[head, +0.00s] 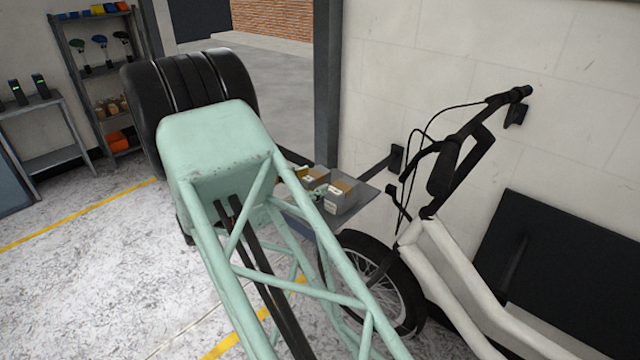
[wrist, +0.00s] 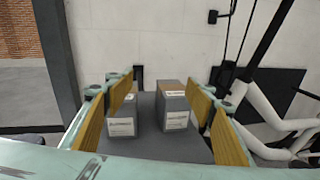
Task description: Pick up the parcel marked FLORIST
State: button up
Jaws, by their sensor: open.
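Two grey parcels with white labels stand side by side on a small grey wall shelf (wrist: 150,149). The left parcel (wrist: 125,110) is partly covered by my gripper's left pads. The right parcel (wrist: 172,102) is slightly taller. The print on both labels is too small to read, so I cannot tell which says FLORIST. My gripper (wrist: 160,98) is open, its wood-coloured pads spread left and right of the parcels in the wrist view; no hold on either shows. In the head view the gripper (head: 322,192) is at the shelf (head: 365,195), small and partly behind my arm.
A white cargo bike (head: 455,275) stands right of the shelf, its handlebar (head: 475,150) rising close by. The wall (head: 440,60) is behind the shelf. A storage rack (head: 100,75) and side table (head: 45,130) are at the left. The floor at left is clear.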

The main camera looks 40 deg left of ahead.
aim_at(304, 188)
jog(key=s+a+f+n+t+y, duration=0.1)
jog(key=s+a+f+n+y, duration=0.1)
jog(key=s+a+f, duration=0.3)
notch_tip(304, 188, down, 2)
jog(key=shift+a+f+n, duration=0.15)
jog(key=shift+a+n, duration=0.15)
jog(key=shift+a, duration=0.65)
jog(key=shift+w, duration=0.15)
jog(key=shift+w+d, duration=0.2)
jog(key=shift+w, duration=1.2)
jog(key=shift+w+d, duration=0.2)
jog(key=shift+w, duration=1.15)
jog(key=shift+w+d, duration=0.2)
jog(key=shift+w, duration=1.2)
jog(key=shift+w, duration=0.1)
jog(key=shift+w+d, duration=0.15)
jog(key=shift+w, duration=2.3)
